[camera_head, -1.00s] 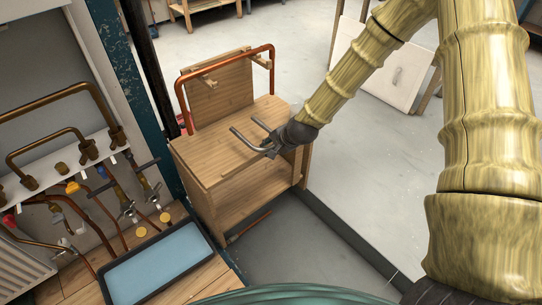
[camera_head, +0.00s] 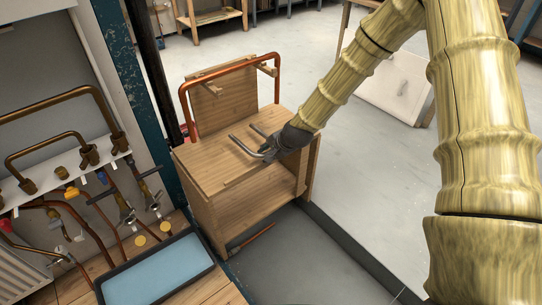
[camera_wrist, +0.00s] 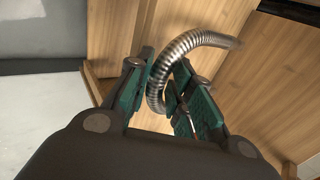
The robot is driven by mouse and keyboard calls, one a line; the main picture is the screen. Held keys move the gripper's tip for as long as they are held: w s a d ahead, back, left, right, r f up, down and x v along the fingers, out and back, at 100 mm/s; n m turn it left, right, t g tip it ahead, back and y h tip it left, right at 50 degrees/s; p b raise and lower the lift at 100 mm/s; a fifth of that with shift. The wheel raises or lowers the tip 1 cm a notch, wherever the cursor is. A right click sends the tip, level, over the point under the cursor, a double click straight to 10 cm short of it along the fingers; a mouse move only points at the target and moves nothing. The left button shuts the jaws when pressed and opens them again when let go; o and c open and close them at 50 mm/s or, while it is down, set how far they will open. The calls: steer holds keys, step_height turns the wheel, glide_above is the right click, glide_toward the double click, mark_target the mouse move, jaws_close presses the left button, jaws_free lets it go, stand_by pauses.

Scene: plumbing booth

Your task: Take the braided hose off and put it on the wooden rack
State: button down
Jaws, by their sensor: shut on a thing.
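My gripper (camera_head: 270,153) is shut on the braided hose (camera_head: 244,145), a grey metal hose bent into a U. Its two arms point up and left in the head view, over the top board of the wooden rack (camera_head: 210,170). In the wrist view, the ribbed hose (camera_wrist: 205,38) passes between the teal finger pads of my gripper (camera_wrist: 163,76) and curves off to the right over wood. I cannot tell whether the hose touches the board.
An orange-brown copper pipe (camera_head: 232,65) hangs on the pegs of the rack's back panel. A pipe manifold (camera_head: 65,172) with valves and a blue tray (camera_head: 155,270) stand at the left. A white cabinet (camera_head: 397,87) is behind my arm. Grey floor is clear to the right.

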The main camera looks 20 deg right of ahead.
steer(key=shift+w+a+f+b, duration=0.2)
steer(key=shift+w+b, duration=0.05)
steer(key=shift+w, duration=0.25)
steer(key=shift+w+a+f+b, duration=0.15)
steer(key=shift+w+f+b, duration=0.1)
steer(key=shift+w, duration=0.2)
steer(key=shift+f+b, duration=0.35)
steer(key=shift+f, duration=0.25)
steer(key=shift+s+f, duration=0.3)
steer(key=shift+f, duration=0.15)
steer(key=shift+w+f+b, duration=0.2)
steer(key=shift+f+b, duration=0.15)
steer(key=shift+f, duration=0.2)
steer(key=c, duration=0.9)
jaws_free()
steer(key=shift+r, duration=0.25)
steer(key=c, duration=0.3)
steer(key=shift+w, duration=0.1)
